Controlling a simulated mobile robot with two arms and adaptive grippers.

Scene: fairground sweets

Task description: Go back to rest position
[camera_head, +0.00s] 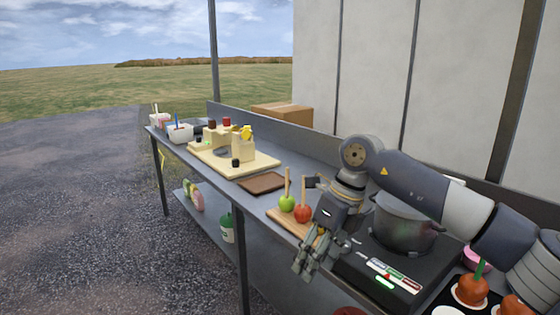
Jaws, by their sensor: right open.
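My right arm comes in from the right and crosses in front of the pot on the stove. My right gripper (305,264) is open and empty, pointing down at the front edge of the metal table (262,196). Just left of it, a green apple (287,203) and a red apple (303,214), each on an upright stick, stand on a wooden board (281,217). The gripper and wrist hide part of the board. My left gripper is not in view.
A dark pot (405,232) stands on a black stove (378,272). Coated apples (471,289) stand at the lower right. A cardboard box (282,113) is behind the table. Open ground is at left.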

